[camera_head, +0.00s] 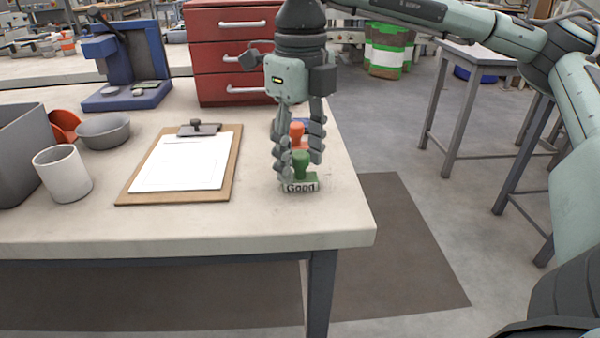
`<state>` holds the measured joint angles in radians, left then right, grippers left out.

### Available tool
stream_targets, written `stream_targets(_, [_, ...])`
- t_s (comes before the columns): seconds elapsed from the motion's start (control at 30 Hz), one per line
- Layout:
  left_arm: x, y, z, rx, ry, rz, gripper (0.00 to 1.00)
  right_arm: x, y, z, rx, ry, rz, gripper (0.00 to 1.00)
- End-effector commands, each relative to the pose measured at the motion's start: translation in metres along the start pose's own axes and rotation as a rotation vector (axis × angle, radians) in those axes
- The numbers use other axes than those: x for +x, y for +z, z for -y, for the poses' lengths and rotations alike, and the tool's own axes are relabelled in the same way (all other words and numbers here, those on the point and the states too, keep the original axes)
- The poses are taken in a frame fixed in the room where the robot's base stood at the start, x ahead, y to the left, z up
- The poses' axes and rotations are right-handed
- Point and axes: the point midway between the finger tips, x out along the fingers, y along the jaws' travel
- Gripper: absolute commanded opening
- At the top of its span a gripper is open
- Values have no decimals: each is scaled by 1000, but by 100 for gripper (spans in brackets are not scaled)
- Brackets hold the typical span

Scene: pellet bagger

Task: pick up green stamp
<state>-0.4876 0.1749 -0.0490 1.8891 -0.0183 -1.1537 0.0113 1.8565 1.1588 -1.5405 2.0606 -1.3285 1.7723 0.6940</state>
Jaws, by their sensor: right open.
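The green stamp (302,169) stands upright near the table's right edge. Its base has a "Good" label on the front. My right gripper (299,160) points down over it, open, with its fingers to either side of the green handle. I cannot tell whether the fingers touch it. An orange-red stamp (297,130) stands just behind, seen between the fingers and partly hidden. My left gripper is not in view.
A clipboard (127,190) with white paper lies to the left. A white cup (62,173), a grey bowl (103,131) and a grey bin (18,160) stand farther left. Red drawers (222,55) and a blue machine (133,60) stand behind. The front of the table is clear.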

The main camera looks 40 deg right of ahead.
Motion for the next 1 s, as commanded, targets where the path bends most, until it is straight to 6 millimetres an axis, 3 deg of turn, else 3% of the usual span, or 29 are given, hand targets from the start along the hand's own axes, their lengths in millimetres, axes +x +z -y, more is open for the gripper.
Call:
stream_targets(0.17, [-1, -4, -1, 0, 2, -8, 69, 0, 0, 0, 0, 0, 0, 49])
stream_targets(0.57, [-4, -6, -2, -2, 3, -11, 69, 0, 0, 0, 0, 0, 0, 0])
stream_targets(1.0, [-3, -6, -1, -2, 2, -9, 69, -9, 1, 0, 0, 0, 3, 0])
